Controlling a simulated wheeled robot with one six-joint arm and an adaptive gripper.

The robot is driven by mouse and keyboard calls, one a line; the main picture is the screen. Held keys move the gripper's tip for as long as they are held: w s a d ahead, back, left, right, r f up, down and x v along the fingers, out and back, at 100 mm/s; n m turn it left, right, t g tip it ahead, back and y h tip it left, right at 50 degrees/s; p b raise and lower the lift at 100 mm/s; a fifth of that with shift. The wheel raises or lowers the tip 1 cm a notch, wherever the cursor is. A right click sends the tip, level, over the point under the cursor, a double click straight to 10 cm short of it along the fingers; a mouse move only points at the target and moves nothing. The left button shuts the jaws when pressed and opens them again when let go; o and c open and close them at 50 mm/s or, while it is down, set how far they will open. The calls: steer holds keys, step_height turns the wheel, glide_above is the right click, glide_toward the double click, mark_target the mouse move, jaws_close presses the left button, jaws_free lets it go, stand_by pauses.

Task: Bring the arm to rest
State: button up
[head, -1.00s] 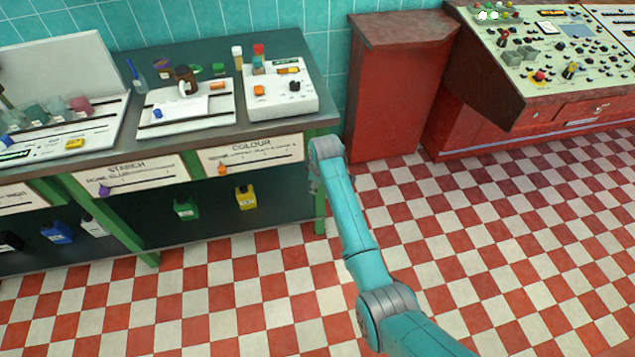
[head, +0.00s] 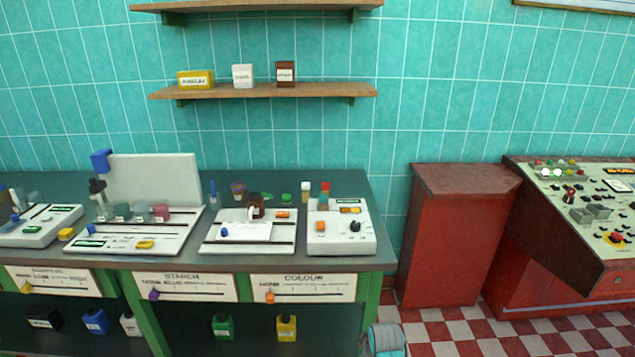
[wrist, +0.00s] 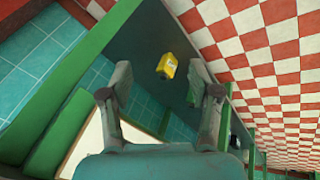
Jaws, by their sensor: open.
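My gripper (wrist: 158,82) is open in the wrist view, with its two grey fingers spread apart and nothing between them. Beyond the fingertips a yellow bottle (wrist: 167,66) stands on the dark lower shelf of the bench, apart from the gripper. In the head view only a grey and teal piece of my arm shows at the bottom edge, right of the bench's green leg. The gripper itself is not seen there.
The bench (head: 345,190) carries several white instruments, including the colour unit (head: 341,228). A red cabinet (head: 455,235) and a control console (head: 575,225) stand to the right. Wall shelves (head: 265,91) hang above. Checkered floor (head: 430,330) is clear in front of the cabinet.

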steer(key=s+d+f+m+t, duration=0.15)
steer(key=s+f, duration=0.25)
steer(key=s, duration=0.4)
steer(key=s+f+m+t, duration=0.15)
steer(key=s+f, duration=0.25)
steer(key=s, duration=0.5)
steer(key=s+r+m+t, duration=0.2)
steer(key=s+r+m, duration=0.1)
steer(key=s, duration=1.3)
steer(key=s+d+r+m+t, duration=0.1)
steer(key=s+r+m+t, duration=0.3)
steer(key=s+r, duration=1.8)
steer(key=shift+s+d+r+m+t, duration=0.15)
steer(key=shift+s+r+m+t, duration=0.2)
steer(key=shift+r, duration=1.8)
steer(key=shift+w, duration=0.1)
